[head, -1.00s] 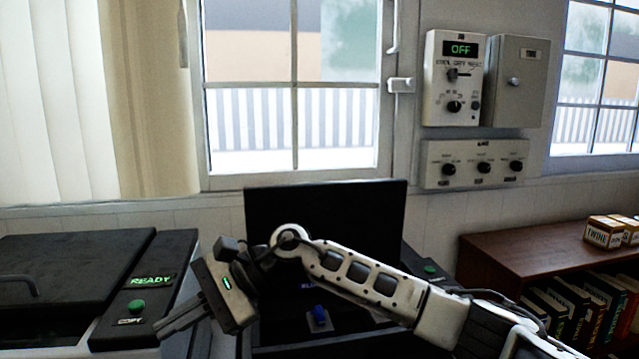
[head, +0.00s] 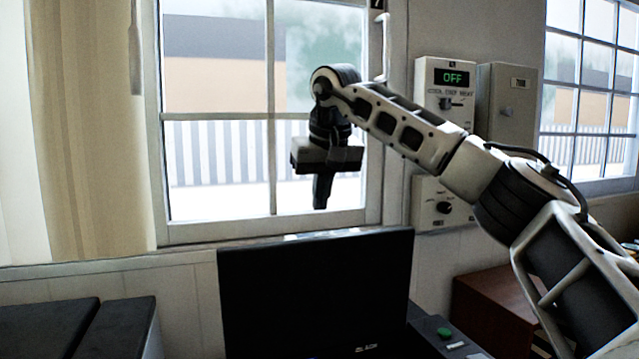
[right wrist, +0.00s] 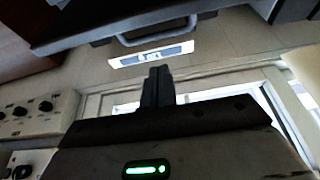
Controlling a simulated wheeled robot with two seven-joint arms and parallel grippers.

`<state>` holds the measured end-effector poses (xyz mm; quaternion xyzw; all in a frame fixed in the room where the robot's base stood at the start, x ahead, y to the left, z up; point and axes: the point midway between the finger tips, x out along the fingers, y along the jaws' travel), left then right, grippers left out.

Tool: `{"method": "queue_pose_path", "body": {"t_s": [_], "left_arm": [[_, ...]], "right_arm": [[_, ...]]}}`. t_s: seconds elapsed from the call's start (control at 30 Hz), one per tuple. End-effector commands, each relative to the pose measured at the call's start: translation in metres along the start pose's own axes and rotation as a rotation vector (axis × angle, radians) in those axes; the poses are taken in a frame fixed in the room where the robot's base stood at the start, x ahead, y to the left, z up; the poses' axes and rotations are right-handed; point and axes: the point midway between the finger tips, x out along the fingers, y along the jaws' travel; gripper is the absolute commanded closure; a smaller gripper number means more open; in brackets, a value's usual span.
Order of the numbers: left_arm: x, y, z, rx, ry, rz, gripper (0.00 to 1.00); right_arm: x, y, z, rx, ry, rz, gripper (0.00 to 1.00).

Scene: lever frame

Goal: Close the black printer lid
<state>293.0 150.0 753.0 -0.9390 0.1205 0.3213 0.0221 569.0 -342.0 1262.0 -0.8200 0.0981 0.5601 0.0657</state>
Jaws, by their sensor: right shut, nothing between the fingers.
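The black printer lid (head: 315,285) stands raised, nearly upright, below the window in the head view. Its lower part and the printer body beneath are mostly out of frame. My right gripper (head: 320,192) is above the lid's top edge, apart from it in the picture, with fingers pointing down. It is shut and empty. The shut fingers also show in the right wrist view (right wrist: 157,87). That view has a dark edge with a grey handle (right wrist: 150,34) beyond them; I cannot tell for sure that it is the lid. My left gripper is not in view.
A panel with a green button (head: 444,333) lies right of the lid. Another dark-topped machine (head: 45,325) is at lower left. The window (head: 225,150) and a wall control box reading OFF (head: 445,85) are behind. A brown shelf (head: 490,300) stands at right.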

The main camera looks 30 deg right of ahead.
Motion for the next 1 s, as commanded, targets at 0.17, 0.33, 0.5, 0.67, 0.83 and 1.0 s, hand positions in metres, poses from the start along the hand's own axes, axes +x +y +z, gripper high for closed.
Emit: {"method": "queue_pose_path", "body": {"t_s": [0.17, 0.33, 0.5, 0.67, 0.83, 1.0], "left_arm": [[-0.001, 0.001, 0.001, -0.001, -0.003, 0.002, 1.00], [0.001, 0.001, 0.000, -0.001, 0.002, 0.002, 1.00], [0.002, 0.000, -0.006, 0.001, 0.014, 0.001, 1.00], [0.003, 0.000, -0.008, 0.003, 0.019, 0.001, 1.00], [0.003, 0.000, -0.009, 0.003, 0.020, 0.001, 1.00], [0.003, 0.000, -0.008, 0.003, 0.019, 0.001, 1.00]], "right_arm": [[0.042, 0.000, 0.001, 0.000, -0.003, 0.000, 1.00], [0.042, 0.000, 0.017, -0.002, 0.003, -0.002, 1.00], [0.036, -0.001, 0.031, 0.000, 0.003, -0.003, 1.00], [0.034, -0.001, 0.037, 0.000, 0.002, -0.002, 1.00], [0.034, -0.001, 0.038, 0.001, 0.001, -0.002, 1.00], [0.034, -0.001, 0.038, 0.001, 0.003, -0.003, 1.00]]}}
